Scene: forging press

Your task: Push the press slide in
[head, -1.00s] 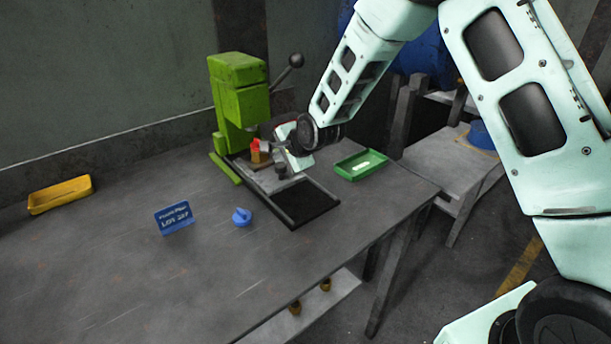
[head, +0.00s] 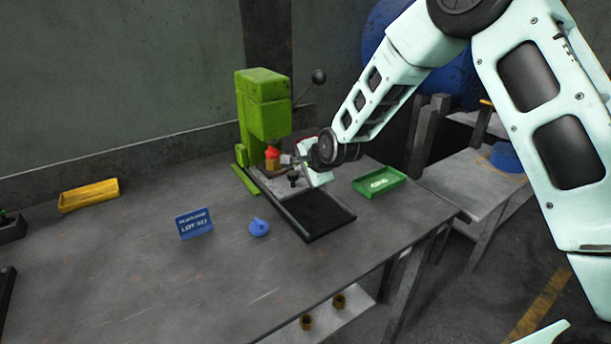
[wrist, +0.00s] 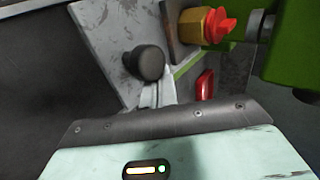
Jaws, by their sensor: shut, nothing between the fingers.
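The green press (head: 264,105) stands at the back of the grey table. Its slide is a scuffed grey plate (head: 268,183) with a black knob (head: 293,181), on a dark rail frame (head: 318,213) whose front part is bare. A brass piece with a red top (head: 272,158) sits on the slide, under or close to the press ram. My gripper (head: 288,160) is shut and empty at the slide. In the wrist view its fingertips (wrist: 158,92) are right beside the knob (wrist: 148,63); whether they touch it is unclear. The brass piece also shows there (wrist: 202,25).
A green tray (head: 380,181) lies right of the press. A blue sign (head: 194,223), a small blue object (head: 259,227) and a yellow tray (head: 89,194) lie to the left. The press lever (head: 313,82) sticks out to the right. The table's front is clear.

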